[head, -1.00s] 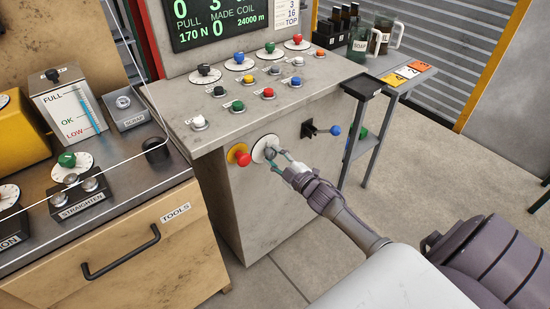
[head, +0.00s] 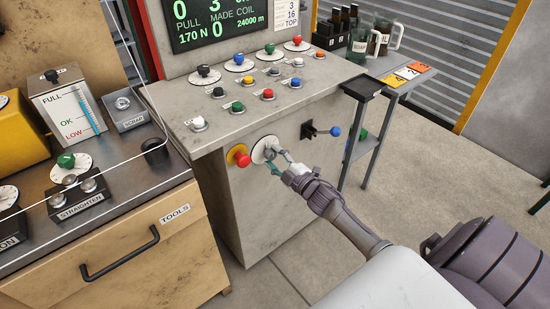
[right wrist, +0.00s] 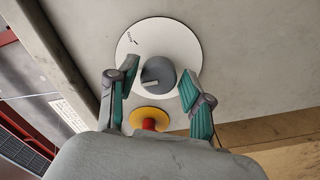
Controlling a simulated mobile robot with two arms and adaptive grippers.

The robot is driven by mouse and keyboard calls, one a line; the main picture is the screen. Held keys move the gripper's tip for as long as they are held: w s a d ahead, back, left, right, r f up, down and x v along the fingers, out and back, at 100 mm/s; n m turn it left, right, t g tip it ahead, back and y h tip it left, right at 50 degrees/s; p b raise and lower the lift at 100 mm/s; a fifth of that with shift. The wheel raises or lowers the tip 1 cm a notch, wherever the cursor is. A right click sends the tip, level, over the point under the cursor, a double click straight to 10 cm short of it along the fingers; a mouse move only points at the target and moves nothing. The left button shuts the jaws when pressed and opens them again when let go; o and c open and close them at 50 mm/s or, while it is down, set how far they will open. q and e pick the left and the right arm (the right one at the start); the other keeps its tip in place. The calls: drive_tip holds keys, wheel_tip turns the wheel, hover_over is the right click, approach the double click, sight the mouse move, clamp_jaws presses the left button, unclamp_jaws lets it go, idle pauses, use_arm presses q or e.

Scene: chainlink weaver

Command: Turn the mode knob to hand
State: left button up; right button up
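The mode knob (right wrist: 158,74) is a grey round knob on a white disc (right wrist: 163,38) on the front of the grey control cabinet. The disc also shows in the head view (head: 259,151), where the gripper partly covers the knob. A lighter grey bar on the knob slants down-left in the wrist view. Small dark lettering at the disc's upper left is too small to read. My right gripper (head: 279,162) is at the disc. In the wrist view its green-padded fingers (right wrist: 160,82) stand apart on either side of the knob, with gaps visible. My left gripper is out of view.
A red button on a yellow plate (head: 239,156) sits just left of the disc. A blue-tipped lever (head: 324,131) sticks out to the right. The cabinet top (head: 222,118) overhangs with several buttons and knobs. A drawer handle (head: 121,254) is at lower left.

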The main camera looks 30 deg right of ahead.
drive_tip(key=shift+o, duration=0.4)
drive_tip(key=s, duration=1.2)
drive_tip(key=shift+d, duration=0.45)
